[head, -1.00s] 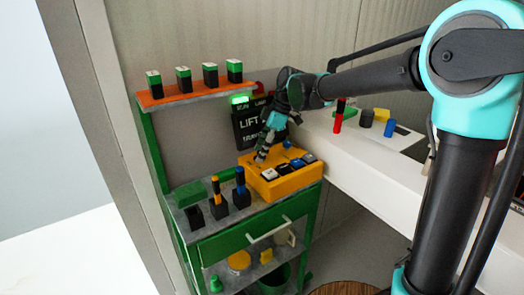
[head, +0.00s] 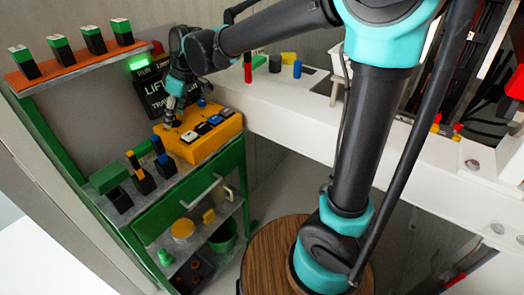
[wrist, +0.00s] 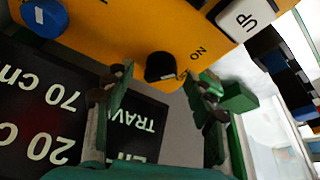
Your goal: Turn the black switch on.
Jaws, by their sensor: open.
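The black switch (wrist: 160,67) is a small round knob with a white mark on the yellow control box (wrist: 120,30), beside the printed "ON" label. My gripper (wrist: 157,76) is open in the wrist view, with one finger on each side of the knob. The knob sits between the fingertips; I cannot tell whether they touch it. In the head view my gripper (head: 172,122) is over the left end of the yellow box (head: 190,155). I cannot make out the black knob there.
A blue knob (wrist: 43,17) and a white "UP" button (wrist: 250,16) share the box face. A black lift display (head: 155,95) stands just behind my gripper. The box stands on a green-framed shelf (head: 175,205), with yellow- and blue-topped black blocks (head: 145,178) to its left.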

